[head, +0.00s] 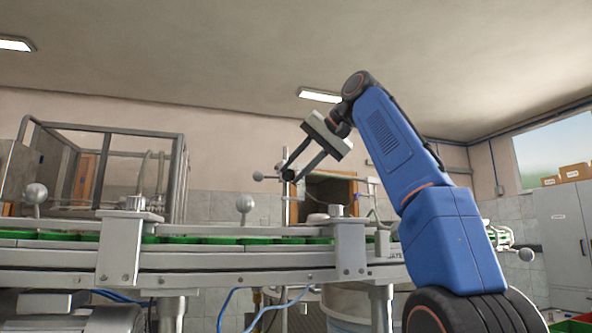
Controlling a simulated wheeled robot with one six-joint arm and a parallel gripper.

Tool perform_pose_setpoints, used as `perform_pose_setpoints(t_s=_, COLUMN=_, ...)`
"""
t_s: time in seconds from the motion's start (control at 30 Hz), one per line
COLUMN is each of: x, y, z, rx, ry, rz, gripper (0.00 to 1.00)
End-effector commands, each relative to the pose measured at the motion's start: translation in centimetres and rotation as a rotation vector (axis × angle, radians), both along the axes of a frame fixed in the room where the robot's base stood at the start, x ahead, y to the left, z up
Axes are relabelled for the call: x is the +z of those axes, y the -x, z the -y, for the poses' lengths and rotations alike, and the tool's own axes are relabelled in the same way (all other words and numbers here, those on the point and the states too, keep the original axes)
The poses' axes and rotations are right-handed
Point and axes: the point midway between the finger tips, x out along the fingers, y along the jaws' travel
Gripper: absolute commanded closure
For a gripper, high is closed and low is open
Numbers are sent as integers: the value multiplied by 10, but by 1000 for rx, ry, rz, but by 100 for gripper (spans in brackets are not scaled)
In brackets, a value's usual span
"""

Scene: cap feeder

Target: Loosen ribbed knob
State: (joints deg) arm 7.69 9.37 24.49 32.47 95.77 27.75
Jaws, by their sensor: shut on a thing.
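My gripper (288,172) is in the middle of the head view, reaching down and left from my blue arm. Its two long dark fingers end at a small dark round knob (288,175), and they are shut on it. The knob is small in this view and partly covered by the fingertips, so its ribs cannot be made out. It sits above the conveyor, near a thin upright post and a horizontal rod. How far it is turned cannot be told.
A conveyor (200,258) with green caps (220,240) runs across below the gripper. Ball-ended handles (245,203) stand up along it, and another ball (258,176) is just left of the knob. A framed machine (110,130) stands behind on the left.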

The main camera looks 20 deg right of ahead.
Motion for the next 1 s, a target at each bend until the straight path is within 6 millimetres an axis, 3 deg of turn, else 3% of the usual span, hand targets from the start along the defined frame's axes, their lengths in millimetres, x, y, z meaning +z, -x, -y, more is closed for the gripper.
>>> perform_pose_setpoints(t_s=0.4, x=1, y=1, z=0, rx=0, ry=4, rz=2, gripper=96)
perform_pose_setpoints(t_s=0.43, x=1, y=1, z=0, rx=0, ry=4, rz=2, gripper=69)
perform_pose_setpoints(t_s=0.5, x=1, y=0, z=0, rx=0, ry=4, rz=2, gripper=55)
perform_pose_setpoints(t_s=0.83, x=1, y=2, z=-1, rx=0, ry=4, rz=2, gripper=55)
perform_pose_setpoints(t_s=1.0, x=8, y=23, z=-5, rx=1, ry=4, rz=3, gripper=55)
